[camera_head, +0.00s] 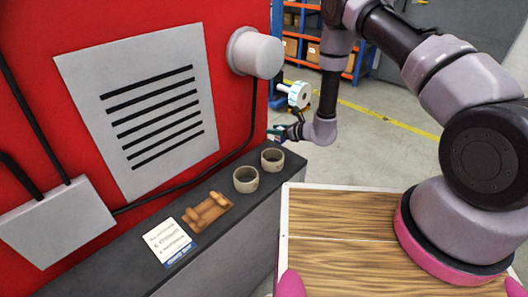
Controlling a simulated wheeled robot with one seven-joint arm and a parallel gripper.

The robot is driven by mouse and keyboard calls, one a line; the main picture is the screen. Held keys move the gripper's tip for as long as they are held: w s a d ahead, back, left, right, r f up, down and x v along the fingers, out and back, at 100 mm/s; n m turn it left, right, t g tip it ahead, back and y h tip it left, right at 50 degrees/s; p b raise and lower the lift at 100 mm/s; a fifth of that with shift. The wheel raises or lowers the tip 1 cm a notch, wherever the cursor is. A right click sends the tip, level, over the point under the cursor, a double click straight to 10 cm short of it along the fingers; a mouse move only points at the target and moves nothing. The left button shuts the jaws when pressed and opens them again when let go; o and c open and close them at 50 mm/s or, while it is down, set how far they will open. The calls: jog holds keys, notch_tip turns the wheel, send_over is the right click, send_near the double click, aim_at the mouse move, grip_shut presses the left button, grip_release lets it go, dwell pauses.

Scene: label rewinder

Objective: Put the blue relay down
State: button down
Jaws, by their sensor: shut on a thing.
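My gripper (284,131) is in the upper middle of the head view, at the end of my bent arm. It is shut on a small blue-green thing, the blue relay (275,135), of which only a little shows. The relay appears just past the far end of the dark ledge (232,218), near the red machine's edge. I cannot tell whether it touches anything below. The fingers are small and dark, and they partly hide it.
On the ledge are two beige ring-shaped cups (246,187), a wooden piece (207,212) and a printed card (169,242). A grey cylinder (256,53) juts from the red wall (226,110). A white spool-like part (297,95) is near my gripper. Shelves (300,46) stand behind.

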aim_at(275, 140)
jog(key=shift+f, duration=2.5)
jog(key=shift+f, duration=0.1)
jog(key=shift+c, duration=2.1)
grip_release()
